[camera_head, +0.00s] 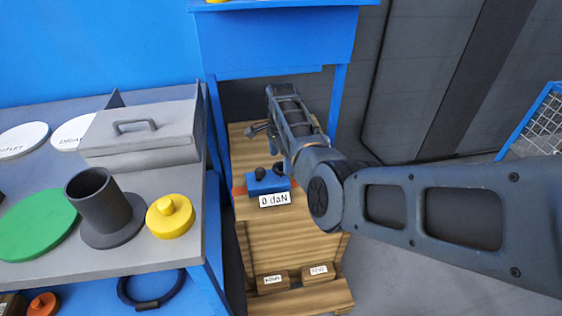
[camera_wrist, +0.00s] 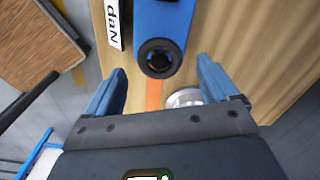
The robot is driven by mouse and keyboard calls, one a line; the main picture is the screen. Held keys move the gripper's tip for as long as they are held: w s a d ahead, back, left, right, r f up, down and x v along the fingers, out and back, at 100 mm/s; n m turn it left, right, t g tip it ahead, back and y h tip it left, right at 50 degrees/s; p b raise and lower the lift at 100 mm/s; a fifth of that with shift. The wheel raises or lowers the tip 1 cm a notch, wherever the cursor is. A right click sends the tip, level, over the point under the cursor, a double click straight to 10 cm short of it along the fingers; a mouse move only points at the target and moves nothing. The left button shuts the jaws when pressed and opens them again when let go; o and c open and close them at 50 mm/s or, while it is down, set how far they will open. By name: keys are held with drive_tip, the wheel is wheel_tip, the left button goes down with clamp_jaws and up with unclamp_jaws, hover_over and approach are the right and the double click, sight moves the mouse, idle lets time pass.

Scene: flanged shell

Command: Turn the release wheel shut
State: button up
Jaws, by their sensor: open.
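A blue block (camera_head: 268,181) with two black knobs and a "0 daN" label (camera_head: 275,199) sits on a wooden stand. In the wrist view the blue body (camera_wrist: 159,18) ends in a round black part (camera_wrist: 160,58) with a dark centre. I cannot tell for sure which part is the release wheel. My gripper (camera_wrist: 160,72) is open, one finger on each side of the black part, with visible gaps and nothing held. A silvery round part (camera_wrist: 185,97) shows near the right finger. In the head view my arm hides part of the stand.
Left of the stand is a grey bench with a lidded grey box (camera_head: 140,135), a dark flanged cylinder (camera_head: 98,205), a yellow knobbed disc (camera_head: 170,215) and a green disc (camera_head: 38,224). Small labelled wooden blocks (camera_head: 273,281) lie low on the stand. Floor at right is open.

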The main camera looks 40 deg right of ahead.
sight(281, 167)
wheel_tip(281, 167, up, 5)
drive_tip(key=shift+r, duration=0.15)
drive_tip(key=shift+s, duration=0.1)
idle(0.6)
